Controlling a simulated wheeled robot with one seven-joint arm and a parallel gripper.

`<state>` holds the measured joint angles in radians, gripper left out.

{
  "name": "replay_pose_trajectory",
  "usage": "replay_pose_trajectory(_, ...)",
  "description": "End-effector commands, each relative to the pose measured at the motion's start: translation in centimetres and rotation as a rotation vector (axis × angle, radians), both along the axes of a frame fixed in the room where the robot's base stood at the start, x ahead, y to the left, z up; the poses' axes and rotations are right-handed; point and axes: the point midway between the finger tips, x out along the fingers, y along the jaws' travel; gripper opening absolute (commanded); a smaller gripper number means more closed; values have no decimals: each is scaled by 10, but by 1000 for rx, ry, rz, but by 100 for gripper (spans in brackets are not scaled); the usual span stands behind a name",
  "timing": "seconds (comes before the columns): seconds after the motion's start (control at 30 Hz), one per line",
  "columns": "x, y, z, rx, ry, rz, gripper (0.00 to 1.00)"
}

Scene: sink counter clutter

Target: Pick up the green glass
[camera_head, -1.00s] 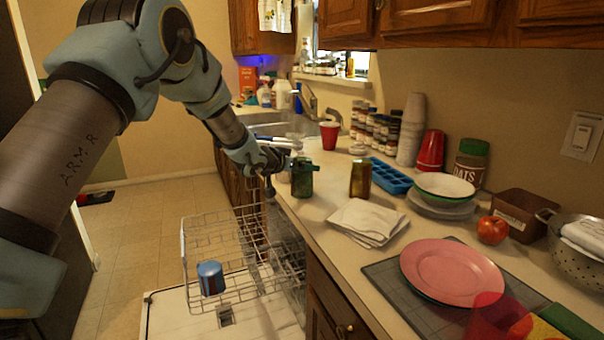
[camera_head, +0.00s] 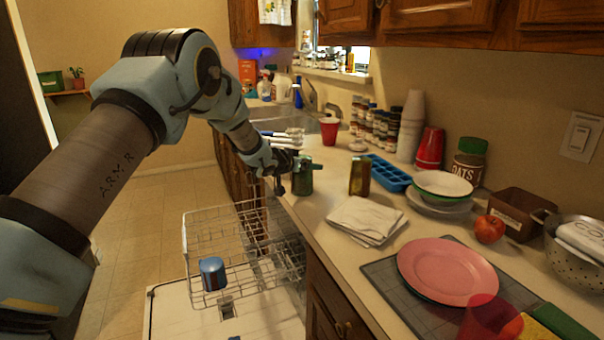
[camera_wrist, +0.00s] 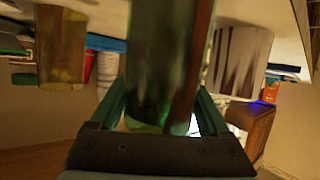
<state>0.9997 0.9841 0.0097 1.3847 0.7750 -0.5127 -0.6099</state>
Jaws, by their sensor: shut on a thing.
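The green glass (camera_head: 303,174) is near the counter's left edge in the head view, beside the gripper. In the wrist view it fills the middle as a tall green see-through cylinder (camera_wrist: 165,65). My gripper (camera_head: 294,168) reaches it from the left and is shut on it. In the wrist view the fingers (camera_wrist: 165,112) lie one on each side of the glass. The glass looks upright in the head view; I cannot tell whether its base touches the counter. An amber glass (camera_head: 360,176) stands apart to its right.
A folded white cloth (camera_head: 366,221) lies in front of the amber glass. A blue ice tray (camera_head: 389,173) and a red cup (camera_head: 329,131) are behind. Left below the counter, the open dishwasher rack (camera_head: 225,245) holds a blue cup (camera_head: 212,273).

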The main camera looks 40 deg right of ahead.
Motion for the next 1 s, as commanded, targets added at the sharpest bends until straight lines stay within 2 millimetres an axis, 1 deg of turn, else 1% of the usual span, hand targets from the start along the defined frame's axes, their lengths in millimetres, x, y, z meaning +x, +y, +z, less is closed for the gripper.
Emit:
replay_pose_trajectory(0.03, 0, 0, 0, 0, 0, 0, 60)
replay_pose_trajectory(0.4, 0, 0, 0, 1, 0, 0, 18)
replay_pose_trajectory(0.5, 0, 0, 1, -1, 0, 0, 9)
replay_pose_trajectory(0.67, 0, 0, 1, -1, 0, 0, 9)
replay_pose_trajectory(0.77, 0, 0, 4, -2, 0, 0, 9)
replay_pose_trajectory(0.87, 1, 0, 15, -4, -2, 1, 9)
replay_pose_trajectory(1.0, 1, 0, 43, -6, -2, 1, 9)
